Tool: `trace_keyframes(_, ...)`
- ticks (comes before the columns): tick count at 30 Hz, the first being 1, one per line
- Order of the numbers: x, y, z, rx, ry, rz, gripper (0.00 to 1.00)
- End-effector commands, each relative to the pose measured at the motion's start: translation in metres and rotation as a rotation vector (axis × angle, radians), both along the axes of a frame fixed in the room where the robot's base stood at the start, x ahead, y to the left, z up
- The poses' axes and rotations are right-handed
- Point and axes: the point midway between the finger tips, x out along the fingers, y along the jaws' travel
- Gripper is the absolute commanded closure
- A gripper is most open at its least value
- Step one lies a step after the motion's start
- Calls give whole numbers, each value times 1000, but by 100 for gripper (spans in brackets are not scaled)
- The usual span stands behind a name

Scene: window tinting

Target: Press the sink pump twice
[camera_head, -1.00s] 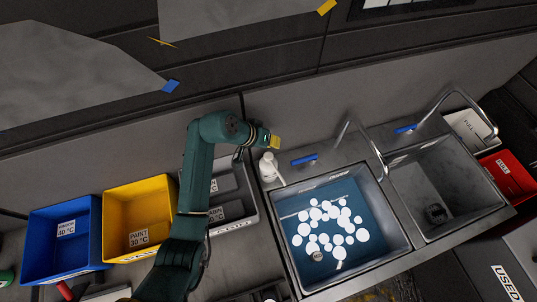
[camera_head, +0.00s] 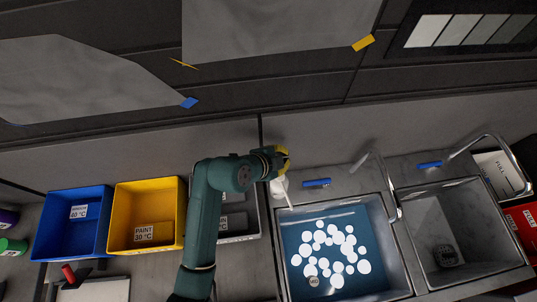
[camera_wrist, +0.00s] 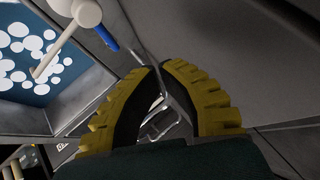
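The white sink pump (camera_head: 280,189) stands at the back left corner of the left sink (camera_head: 378,245), its spout toward the basin. My gripper (camera_head: 284,158) is just above and behind the pump in the picture and covers part of its top; I cannot tell whether they touch. In the wrist view the pump head (camera_wrist: 86,13) and its long spout show at the upper left, to the side of my fingers. The yellow fingers (camera_wrist: 157,68) meet at their tips and hold nothing.
The left sink holds blue liquid with white foam spots. Its curved faucet (camera_head: 384,180) stands right of the pump, with a blue handle (camera_head: 317,183) between. A second sink (camera_head: 450,235) is at right. Blue (camera_head: 72,225) and yellow (camera_head: 147,215) bins stand left. A wall rises behind.

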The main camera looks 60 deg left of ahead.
Motion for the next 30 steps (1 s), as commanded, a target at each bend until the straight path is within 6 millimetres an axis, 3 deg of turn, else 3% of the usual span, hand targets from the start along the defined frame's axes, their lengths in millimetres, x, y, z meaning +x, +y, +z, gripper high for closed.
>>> trace_keyframes(14, 0, -1, -7, 9, 0, -9, 100)
trace_keyframes(30, 0, -1, -81, 9, 0, -8, 100)
